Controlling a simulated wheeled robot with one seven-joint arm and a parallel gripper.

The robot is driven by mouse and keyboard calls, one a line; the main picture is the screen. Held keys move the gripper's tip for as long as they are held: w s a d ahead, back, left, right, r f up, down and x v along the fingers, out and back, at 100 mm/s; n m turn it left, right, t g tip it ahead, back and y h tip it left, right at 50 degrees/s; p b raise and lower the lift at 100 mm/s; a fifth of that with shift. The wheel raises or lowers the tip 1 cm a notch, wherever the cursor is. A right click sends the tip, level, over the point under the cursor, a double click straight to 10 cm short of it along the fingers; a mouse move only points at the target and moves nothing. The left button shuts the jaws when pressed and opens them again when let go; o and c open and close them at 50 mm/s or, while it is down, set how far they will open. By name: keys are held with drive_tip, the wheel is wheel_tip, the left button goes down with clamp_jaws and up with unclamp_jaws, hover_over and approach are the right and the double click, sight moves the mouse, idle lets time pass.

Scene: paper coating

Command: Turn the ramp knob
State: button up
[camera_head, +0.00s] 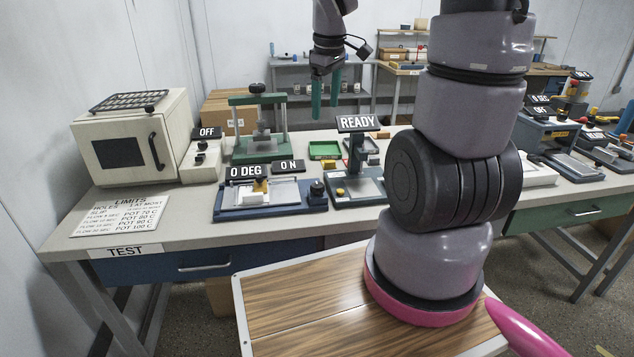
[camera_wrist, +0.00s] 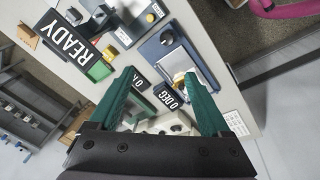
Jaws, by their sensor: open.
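The ramp (camera_head: 262,210) is a blue-based device with a light plate on the test table, under "0 DEG" and "ON" signs. A dark round knob (camera_head: 317,190) is at its right end; I take this as the ramp knob. In the wrist view the ramp (camera_wrist: 182,52) lies beyond the fingers, its knob (camera_wrist: 167,38) near the top. My gripper (camera_head: 325,112) hangs high above and behind the ramp, pointing down, its green fingers apart. The wrist view shows the open fingers (camera_wrist: 160,74) with no object held between them.
A device with a READY sign (camera_head: 357,123) stands close right of the ramp. A green-framed press (camera_head: 260,145) stands behind it. A cream oven (camera_head: 137,140) and an OFF control box (camera_head: 203,158) are at left. A limits sheet (camera_head: 122,215) lies front left.

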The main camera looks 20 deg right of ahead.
sight(317, 185)
drive_tip(key=w+f+n, duration=0.1)
drive_tip(key=f+n, duration=0.1)
drive_tip(key=f, duration=0.6)
drive_tip(key=w+f+n+g, duration=0.1)
drive_tip(key=f+n, duration=0.1)
drive_tip(key=f, duration=0.6)
drive_tip(key=w+f+n+g, duration=0.1)
drive_tip(key=w+f+n, duration=0.1)
drive_tip(key=f, duration=0.6)
drive_tip(key=shift+a+f+n, duration=0.15)
drive_tip(key=shift+a+n, duration=0.15)
clamp_jaws()
drive_tip(key=m, duration=0.9)
drive_tip(key=shift+m, duration=0.3)
